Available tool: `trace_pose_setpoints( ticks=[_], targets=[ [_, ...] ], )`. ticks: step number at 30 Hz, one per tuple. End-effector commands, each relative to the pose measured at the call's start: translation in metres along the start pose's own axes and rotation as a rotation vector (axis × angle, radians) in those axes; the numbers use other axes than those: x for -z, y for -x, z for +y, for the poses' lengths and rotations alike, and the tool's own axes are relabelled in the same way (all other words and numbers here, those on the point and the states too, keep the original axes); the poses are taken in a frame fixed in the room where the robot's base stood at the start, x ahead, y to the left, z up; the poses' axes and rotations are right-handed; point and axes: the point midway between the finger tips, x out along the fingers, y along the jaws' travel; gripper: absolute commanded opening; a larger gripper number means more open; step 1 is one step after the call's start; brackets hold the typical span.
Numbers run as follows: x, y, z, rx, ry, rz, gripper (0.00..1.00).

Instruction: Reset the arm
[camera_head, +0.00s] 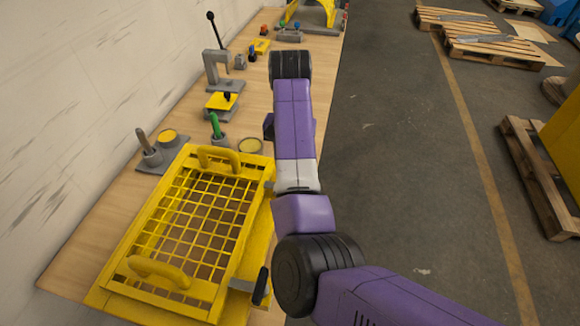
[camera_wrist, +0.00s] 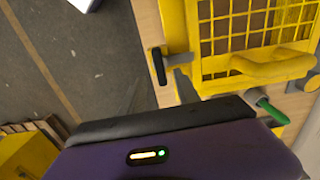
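My purple and black arm (camera_head: 294,120) reaches from the lower right up along the right edge of the wooden workbench (camera_head: 80,250). In the head view my gripper's fingers do not show. The wrist view shows a purple and black part of my arm (camera_wrist: 170,150) across its lower half, and no fingertips. I cannot see anything held. A yellow guard box with a grid lid (camera_head: 190,225) and two handles sits on the bench left of my arm. It also shows at the upper right of the wrist view (camera_wrist: 205,78).
A black-handled lever (camera_head: 260,286) sticks out from the guard box beside my arm. A grey press (camera_head: 218,72) and green-handled tool (camera_head: 215,126) stand farther along the bench. Wooden pallets (camera_head: 490,45) lie on the floor at right. The floor between is clear.

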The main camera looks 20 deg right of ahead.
Motion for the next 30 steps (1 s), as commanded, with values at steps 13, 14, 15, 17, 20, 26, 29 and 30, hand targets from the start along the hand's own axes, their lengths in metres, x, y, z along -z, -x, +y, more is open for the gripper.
trace_pose_setpoints(
  ticks=[13,14,15,17,20,26,29,30],
  targets=[
    [0.0,0.007,0.001,-0.001,0.0,0.0,0.38],
    [0.0,0.007,0.001,-0.001,0.0,0.0,0.38],
    [0.0,0.007,0.001,-0.001,0.0,0.0,0.38],
    [0.0,0.007,0.001,-0.001,0.0,0.0,0.38],
    [0.002,0.007,0.0,0.001,0.005,0.006,0.38],
    [0.042,0.017,-0.013,0.066,0.03,0.177,0.38],
    [0.076,0.039,-0.022,0.126,0.046,0.353,0.38],
    [0.088,0.043,-0.022,0.139,0.054,0.423,0.38]
  ],
)
